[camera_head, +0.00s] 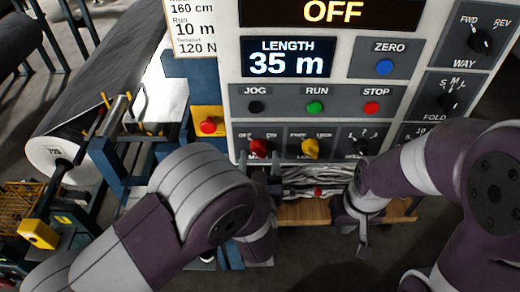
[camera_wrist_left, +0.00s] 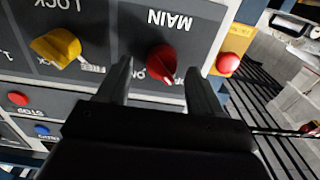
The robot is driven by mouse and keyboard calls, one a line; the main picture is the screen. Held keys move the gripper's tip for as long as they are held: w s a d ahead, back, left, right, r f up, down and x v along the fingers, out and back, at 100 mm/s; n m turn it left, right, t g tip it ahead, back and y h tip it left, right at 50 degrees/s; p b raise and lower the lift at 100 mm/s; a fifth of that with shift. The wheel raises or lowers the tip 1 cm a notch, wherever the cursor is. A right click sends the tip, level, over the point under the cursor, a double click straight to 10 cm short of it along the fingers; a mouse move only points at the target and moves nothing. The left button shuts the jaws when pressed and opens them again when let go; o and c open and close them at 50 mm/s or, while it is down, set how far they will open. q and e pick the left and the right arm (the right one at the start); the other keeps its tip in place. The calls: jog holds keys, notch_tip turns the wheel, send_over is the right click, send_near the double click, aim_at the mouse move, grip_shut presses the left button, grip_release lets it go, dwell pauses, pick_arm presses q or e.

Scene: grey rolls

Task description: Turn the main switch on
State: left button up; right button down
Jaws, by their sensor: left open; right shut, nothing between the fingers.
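The main switch (camera_head: 258,147) is a red rotary knob at the lower left of the control panel. In the left wrist view, the red knob (camera_wrist_left: 162,60) sits under an upside-down MAIN label. My left gripper (camera_head: 264,168) is at the panel's lower edge, just below the knob, largely hidden by its own arm. In the left wrist view its fingers (camera_wrist_left: 158,72) are open, one on each side of the red knob in the picture; contact cannot be told. The panel's top display (camera_head: 332,12) reads OFF. My right gripper (camera_head: 362,245) is shut and empty, below the panel.
A yellow knob (camera_head: 310,148) labelled LOCK is right of the main switch. JOG, green RUN (camera_head: 315,107) and red STOP buttons are above. A red button on a yellow box (camera_head: 208,125) is left of the panel.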

pick_arm(q)
jog(key=shift+w+a, duration=0.2)
jog(key=shift+w, duration=0.7)
jog(key=shift+d, duration=0.1)
jog(key=c, duration=1.1)
jog(key=shift+o, duration=0.2)
